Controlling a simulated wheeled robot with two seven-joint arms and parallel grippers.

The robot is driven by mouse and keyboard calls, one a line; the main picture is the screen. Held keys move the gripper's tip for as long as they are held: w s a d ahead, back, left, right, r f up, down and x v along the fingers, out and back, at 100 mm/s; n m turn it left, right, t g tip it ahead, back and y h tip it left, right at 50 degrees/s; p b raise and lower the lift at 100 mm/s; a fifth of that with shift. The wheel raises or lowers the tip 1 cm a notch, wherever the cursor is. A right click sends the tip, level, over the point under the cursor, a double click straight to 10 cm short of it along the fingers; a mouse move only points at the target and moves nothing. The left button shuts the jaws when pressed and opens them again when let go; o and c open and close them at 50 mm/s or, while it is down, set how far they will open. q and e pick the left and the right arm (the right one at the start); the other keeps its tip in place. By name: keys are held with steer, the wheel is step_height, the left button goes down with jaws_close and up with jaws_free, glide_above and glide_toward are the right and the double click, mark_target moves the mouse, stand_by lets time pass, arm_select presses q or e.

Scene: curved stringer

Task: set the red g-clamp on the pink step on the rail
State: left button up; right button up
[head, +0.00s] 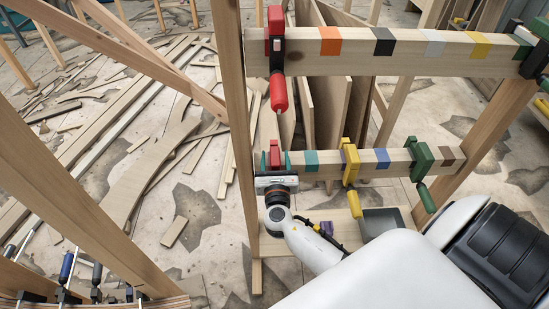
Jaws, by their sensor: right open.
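A red g-clamp (276,45) sits at the left end of the upper rail (365,62), with its red handle hanging below. Another red clamp part (274,155) shows at the left end of the lower rail (335,163); its lower part is hidden by my gripper. My right gripper (275,163) is open at that end, its fingers on either side of the red part. I cannot tell whether they touch it. My left gripper is out of view.
A yellow clamp (350,165) and a green clamp (421,165) sit on the lower rail. A dark green clamp (538,50) is at the upper rail's right end. A grey tray (383,221) lies below. Wooden posts flank the rails.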

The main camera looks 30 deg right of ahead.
steer(key=shift+w+d, duration=0.35)
steer(key=shift+w, duration=0.3)
jaws_close()
